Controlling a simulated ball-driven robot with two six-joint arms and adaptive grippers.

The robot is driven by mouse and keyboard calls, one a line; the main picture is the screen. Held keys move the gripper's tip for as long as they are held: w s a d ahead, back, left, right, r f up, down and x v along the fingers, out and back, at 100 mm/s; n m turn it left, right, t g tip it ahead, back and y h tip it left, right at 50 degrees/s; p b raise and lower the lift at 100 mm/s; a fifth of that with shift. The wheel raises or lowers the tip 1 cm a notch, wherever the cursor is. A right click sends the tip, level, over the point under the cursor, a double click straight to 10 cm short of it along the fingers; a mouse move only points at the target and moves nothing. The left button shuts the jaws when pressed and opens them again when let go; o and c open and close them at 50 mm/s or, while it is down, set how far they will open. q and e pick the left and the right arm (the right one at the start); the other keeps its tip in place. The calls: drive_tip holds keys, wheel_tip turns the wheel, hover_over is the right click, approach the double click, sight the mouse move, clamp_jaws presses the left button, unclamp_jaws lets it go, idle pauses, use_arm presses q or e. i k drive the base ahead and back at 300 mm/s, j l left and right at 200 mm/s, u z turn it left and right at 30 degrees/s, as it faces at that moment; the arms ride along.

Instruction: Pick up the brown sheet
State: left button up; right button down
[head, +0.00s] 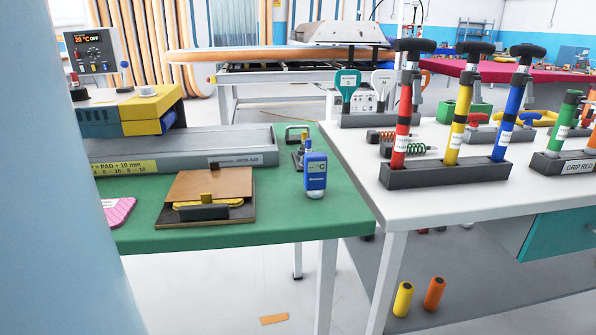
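A brown sheet (190,183) sits on the green-topped table (290,232), left of the middle in the head view. It seems to rest on a darker brown board (164,221). A black and yellow tool (203,210) sits at its front edge and hides part of it. I cannot tell whether the tool grips the sheet or only lies on it. Neither of my grippers is in view.
A grey metal tray (240,146) lies behind the sheet. The white table (440,200) with upright coloured tools adjoins on the right. A small orange-brown piece (273,319) lies on the floor.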

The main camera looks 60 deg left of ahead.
sight(229, 184)
drive_tip(key=u, duration=2.3)
drive_tip(key=i+j, duration=0.1)
drive_tip(key=j, duration=0.15)
drive_tip(key=j+z, duration=0.9)
drive_tip(key=i+j, duration=0.05)
